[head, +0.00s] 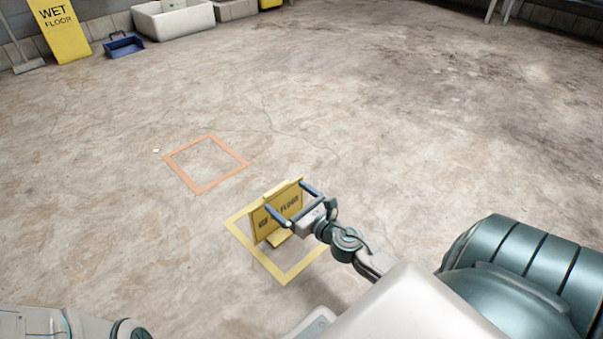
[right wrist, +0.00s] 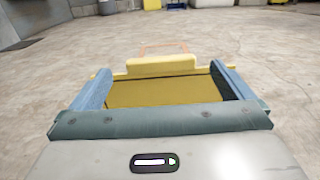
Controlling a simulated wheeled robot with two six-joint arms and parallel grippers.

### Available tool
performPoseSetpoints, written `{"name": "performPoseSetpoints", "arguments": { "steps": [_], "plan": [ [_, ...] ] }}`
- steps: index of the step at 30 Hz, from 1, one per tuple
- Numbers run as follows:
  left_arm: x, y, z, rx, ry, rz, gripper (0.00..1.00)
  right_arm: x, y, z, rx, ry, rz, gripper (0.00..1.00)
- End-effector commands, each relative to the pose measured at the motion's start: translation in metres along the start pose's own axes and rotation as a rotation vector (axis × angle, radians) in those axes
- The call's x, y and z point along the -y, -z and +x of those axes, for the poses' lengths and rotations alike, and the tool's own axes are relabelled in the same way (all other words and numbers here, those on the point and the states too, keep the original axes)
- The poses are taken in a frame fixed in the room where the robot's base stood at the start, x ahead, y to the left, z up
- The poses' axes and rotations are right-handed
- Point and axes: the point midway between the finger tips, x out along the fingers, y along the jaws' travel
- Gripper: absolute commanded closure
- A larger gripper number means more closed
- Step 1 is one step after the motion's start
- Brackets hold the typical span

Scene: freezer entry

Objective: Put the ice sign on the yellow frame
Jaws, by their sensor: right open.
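In the right wrist view, the sign's yellow top edge and handle (right wrist: 161,65) show between the open fingers (right wrist: 163,75). Part of the yellow frame is hidden behind the sign and my right arm. My left arm shows only at the lower left corner, with its gripper out of view.
An orange frame (head: 200,190) lies empty on the floor beyond the yellow one. A large wet floor sign (head: 62,30), a blue tray (head: 124,46) and a white tub (head: 176,25) stand along the back wall. The floor between is mostly clear.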

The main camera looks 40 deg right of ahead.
Motion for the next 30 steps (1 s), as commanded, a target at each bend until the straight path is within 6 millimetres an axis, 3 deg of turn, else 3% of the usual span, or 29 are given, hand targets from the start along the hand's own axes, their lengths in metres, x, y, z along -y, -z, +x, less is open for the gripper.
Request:
{"name": "performPoseSetpoints", "arguments": {
  "steps": [3,9,23,26,30],
  "plan": [
    [0.004,0.008,-0.015,0.002,0.0,0.0,0.64,0.0,0.006,-0.021,-0.002,-0.002,-0.004,0.0],
    [0.006,0.011,-0.022,0.002,0.0,0.0,0.64,0.0,0.002,-0.041,-0.001,-0.001,-0.004,0.0],
    [0.006,0.011,-0.021,0.002,-0.002,0.0,0.64,0.0,-0.002,-0.046,0.001,0.0,0.0,0.0],
    [0.004,0.006,-0.013,0.003,-0.003,0.002,0.64,-0.001,-0.013,-0.046,0.002,-0.002,0.01,0.0],
    [-0.003,-0.009,0.009,0.009,-0.007,0.01,0.64,-0.007,-0.048,-0.045,0.01,-0.016,0.058,0.0]
  ]
}}
